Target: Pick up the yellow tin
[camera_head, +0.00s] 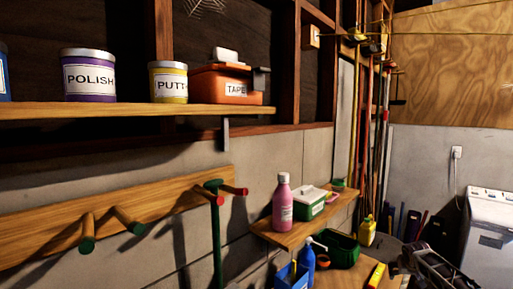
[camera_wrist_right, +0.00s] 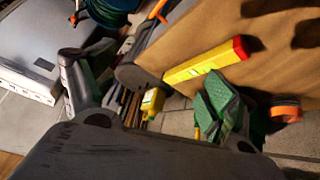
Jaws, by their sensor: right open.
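The yellow tin (camera_head: 168,84) is labelled "PUTT…", with the end of the label turned out of sight. It has a grey lid and stands upright on the upper wooden shelf in the head view, between a purple "POLISH" tin (camera_head: 88,78) and an orange "TAPE" box (camera_head: 228,86). My right gripper (camera_head: 420,262) is at the lower right of the head view, far below and to the right of the tin. It is open, and nothing shows held in it. The wrist view does not show the tin. My left gripper is not in view.
The shelf (camera_head: 130,111) also holds a blue tin (camera_head: 3,75) at the left edge. Below are a peg rail (camera_head: 60,232) and a lower shelf with a pink bottle (camera_head: 283,203). A yellow-red box (camera_wrist_right: 207,62) lies on the table near my right gripper. A white washer (camera_head: 490,225) stands right.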

